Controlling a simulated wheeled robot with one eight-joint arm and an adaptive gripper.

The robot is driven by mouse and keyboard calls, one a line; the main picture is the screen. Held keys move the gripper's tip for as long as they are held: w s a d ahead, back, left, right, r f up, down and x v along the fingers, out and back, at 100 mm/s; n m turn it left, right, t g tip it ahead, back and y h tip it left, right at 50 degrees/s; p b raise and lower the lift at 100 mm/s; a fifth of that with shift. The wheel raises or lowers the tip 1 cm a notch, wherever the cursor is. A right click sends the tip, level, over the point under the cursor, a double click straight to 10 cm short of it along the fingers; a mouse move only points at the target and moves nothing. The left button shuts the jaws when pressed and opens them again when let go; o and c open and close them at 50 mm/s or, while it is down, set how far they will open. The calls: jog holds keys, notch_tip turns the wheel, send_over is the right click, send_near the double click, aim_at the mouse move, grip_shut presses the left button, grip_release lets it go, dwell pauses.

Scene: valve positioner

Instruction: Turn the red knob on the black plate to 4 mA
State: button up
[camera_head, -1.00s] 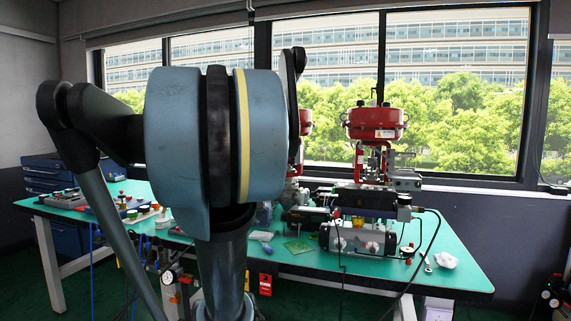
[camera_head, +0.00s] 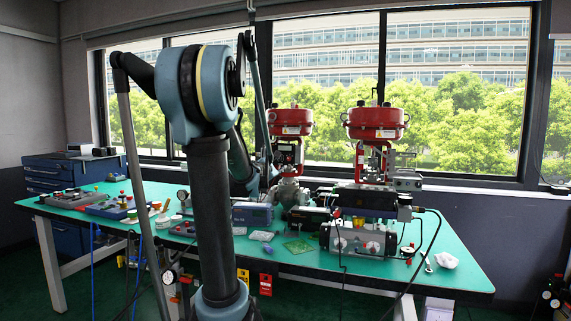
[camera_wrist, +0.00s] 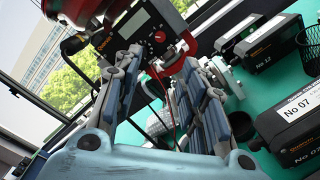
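The black plate (camera_wrist: 122,31) with a pale display is at the top of the wrist view, tilted in the picture. The red knob (camera_wrist: 159,37) sits on its lower right part; its setting is too small to read. My gripper (camera_wrist: 163,62) is open and empty, its two blue-padded fingers pointing toward the plate. The knob shows between and beyond the fingertips, apart from them. In the head view, the black plate (camera_head: 287,153) is on the left red valve unit (camera_head: 290,122). My arm hides most of my gripper there.
A second red valve unit (camera_head: 374,122) stands to the right on the green table (camera_head: 440,277). Small boxes and loose parts crowd the table around the valves. In the wrist view, labelled black boxes (camera_wrist: 265,45) stand at the right.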

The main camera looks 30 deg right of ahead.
aim_at(288, 159)
jog(key=x, duration=1.5)
jog(key=shift+d, duration=0.15)
grip_shut()
